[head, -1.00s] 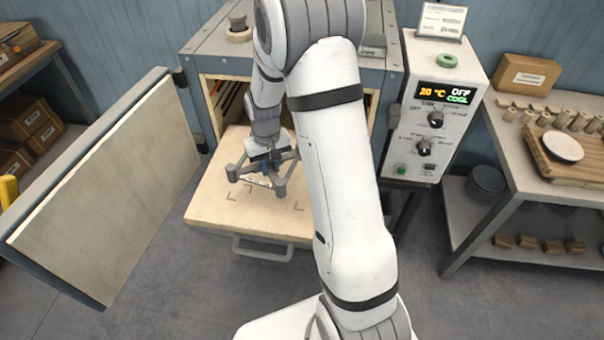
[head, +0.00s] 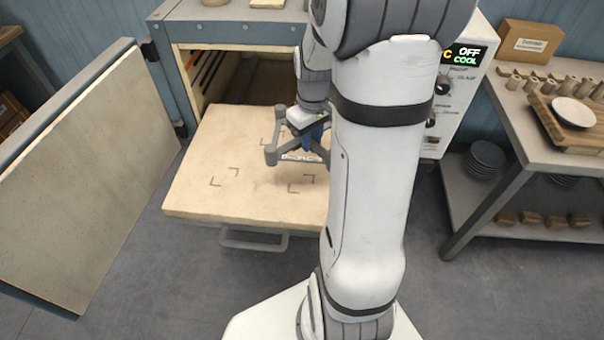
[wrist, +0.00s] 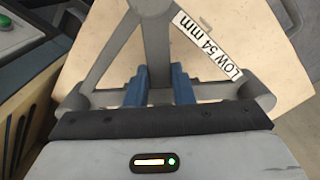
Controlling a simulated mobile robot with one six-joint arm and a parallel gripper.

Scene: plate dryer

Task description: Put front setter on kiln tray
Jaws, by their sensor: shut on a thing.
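The setter (head: 271,157) is a grey frame with stubby legs; in the wrist view the setter (wrist: 115,48) carries a white label reading "LOW 54 mm". My gripper (head: 314,135) is shut on it, its blue fingers also showing in the wrist view (wrist: 159,82). The kiln tray (head: 200,140) is a cream slab pulled out before the kiln, with dark corner marks. The setter is over the tray's back right part, beyond the front marks. Its right side is partly hidden by my arm, and I cannot tell whether its feet touch the tray.
The kiln (head: 185,85) is open, with its door (head: 90,190) swung out to the left. The control box (head: 462,85) reads OFF and COOL. A side table (head: 490,110) with pegs and a white plate (head: 573,112) stands right. The tray's left and front are clear.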

